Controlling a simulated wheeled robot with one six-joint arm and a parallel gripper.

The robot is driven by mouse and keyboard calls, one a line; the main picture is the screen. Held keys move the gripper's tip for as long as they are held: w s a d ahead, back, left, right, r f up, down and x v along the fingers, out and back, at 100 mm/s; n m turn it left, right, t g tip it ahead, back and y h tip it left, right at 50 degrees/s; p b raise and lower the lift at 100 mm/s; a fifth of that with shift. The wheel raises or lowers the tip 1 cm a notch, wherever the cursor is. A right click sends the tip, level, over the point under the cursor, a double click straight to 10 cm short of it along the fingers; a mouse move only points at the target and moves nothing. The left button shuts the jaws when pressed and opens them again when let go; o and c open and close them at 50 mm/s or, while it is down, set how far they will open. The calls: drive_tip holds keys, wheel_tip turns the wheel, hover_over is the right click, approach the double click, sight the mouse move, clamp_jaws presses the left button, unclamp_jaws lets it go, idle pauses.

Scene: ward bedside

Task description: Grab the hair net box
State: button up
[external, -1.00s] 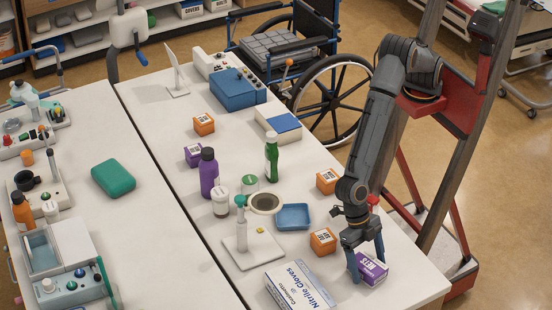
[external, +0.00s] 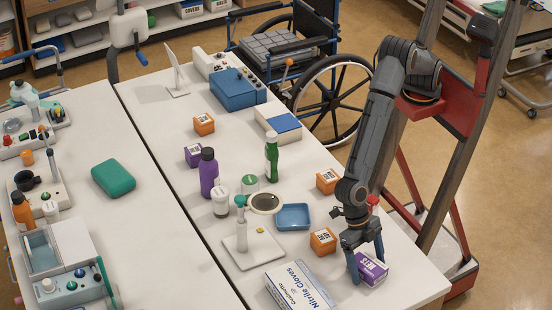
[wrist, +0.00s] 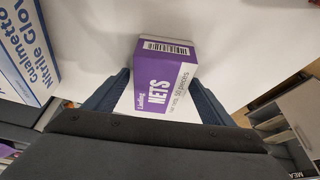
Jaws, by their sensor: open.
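The hair net box (external: 372,270) is a small purple and white box near the table's front right corner. In the wrist view the box (wrist: 166,76) shows the word NETS on its purple side. My gripper (external: 367,268) is open and points down at the box, with one finger on each side of it. In the wrist view the fingers (wrist: 158,100) straddle the near part of the box; I cannot tell whether either touches it. The box rests on the white table.
A nitrile gloves box (external: 300,287) lies left of my gripper. Orange boxes (external: 322,241) (external: 328,181) and a blue tray (external: 293,217) stand behind it. Another purple box (external: 193,155) is farther back. The table's right edge (external: 418,298) is close.

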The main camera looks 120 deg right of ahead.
drive_tip(key=c, duration=1.2)
drive_tip(key=shift+o, duration=0.2)
drive_tip(key=shift+r, duration=0.1)
